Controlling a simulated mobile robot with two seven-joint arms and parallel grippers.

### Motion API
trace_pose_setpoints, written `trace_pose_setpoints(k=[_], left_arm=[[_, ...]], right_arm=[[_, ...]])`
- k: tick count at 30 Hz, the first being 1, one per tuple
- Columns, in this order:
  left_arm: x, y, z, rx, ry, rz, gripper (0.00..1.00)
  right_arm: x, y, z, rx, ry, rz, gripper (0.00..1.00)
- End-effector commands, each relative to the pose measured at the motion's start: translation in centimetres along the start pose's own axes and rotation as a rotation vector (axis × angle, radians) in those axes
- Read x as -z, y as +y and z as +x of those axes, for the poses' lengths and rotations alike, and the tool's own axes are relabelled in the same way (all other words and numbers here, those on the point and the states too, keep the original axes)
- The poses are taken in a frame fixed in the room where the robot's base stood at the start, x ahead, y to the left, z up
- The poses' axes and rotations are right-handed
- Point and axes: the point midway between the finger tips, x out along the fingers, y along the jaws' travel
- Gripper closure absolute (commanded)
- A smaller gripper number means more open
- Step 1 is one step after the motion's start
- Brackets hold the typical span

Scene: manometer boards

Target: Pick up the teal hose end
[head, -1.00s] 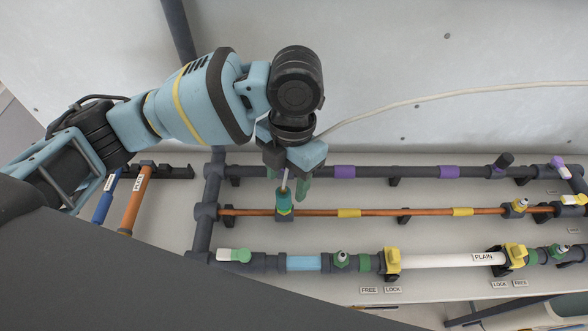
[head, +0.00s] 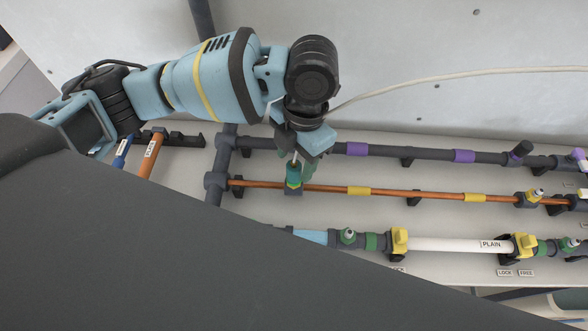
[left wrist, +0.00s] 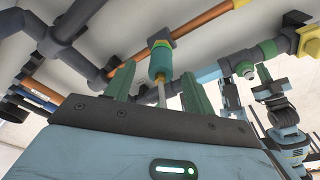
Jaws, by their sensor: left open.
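The teal hose end (head: 293,173) is a short teal cylinder with a yellow-green band and a thin pale rod at its top. It stands at a dark fitting on the orange pipe. In the left wrist view the hose end (left wrist: 160,62) shows between and beyond the two green fingers. My left gripper (head: 299,163) is open around the thin rod, from above in the head view. In the left wrist view, the gripper (left wrist: 158,90) has clear gaps on both sides of the rod. Blue and dark parts at that view's right look like my right arm (left wrist: 285,120); its jaws are unclear.
The orange pipe (head: 410,195) runs across the board with yellow bands. A dark pipe (head: 415,154) with purple bands lies behind it. A white pipe (head: 450,244) with yellow clamps lies in front. A pale cable (head: 430,80) crosses the wall behind.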

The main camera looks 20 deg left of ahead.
Motion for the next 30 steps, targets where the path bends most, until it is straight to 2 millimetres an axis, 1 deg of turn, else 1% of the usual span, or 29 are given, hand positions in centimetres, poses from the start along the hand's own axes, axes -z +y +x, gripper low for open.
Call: trace_pose_setpoints(k=[3,6,9,14,17,24,25,30], left_arm=[[0.1,-0.1,1.9,0.000,0.004,-0.001,0.46],[0.0,-0.1,3.1,-0.001,0.001,-0.002,0.46],[0.0,-0.1,3.5,-0.002,0.001,-0.001,0.46],[0.0,-0.1,3.5,-0.002,0.000,-0.001,0.46],[0.0,-0.1,3.5,-0.002,-0.001,-0.001,0.58],[0.0,-0.1,3.4,-0.002,-0.001,-0.001,0.89],[0.0,-0.1,3.4,-0.002,-0.001,-0.001,0.91],[0.0,-0.1,3.4,-0.002,-0.001,-0.001,0.91]], right_arm=[[0.4,0.1,0.1,-0.001,0.008,-0.001,1.00],[0.4,0.1,0.2,-0.001,0.009,-0.001,1.00],[0.4,0.1,0.2,-0.001,0.009,0.000,1.00],[0.3,0.0,0.1,-0.001,0.007,0.001,1.00],[0.2,0.0,0.1,0.000,0.004,0.002,1.00],[-0.2,-0.1,-0.1,0.000,-0.003,0.003,1.00],[-0.2,-0.1,-0.1,0.000,-0.003,0.003,1.00],[-0.2,-0.1,-0.1,0.000,-0.004,0.003,1.00]])
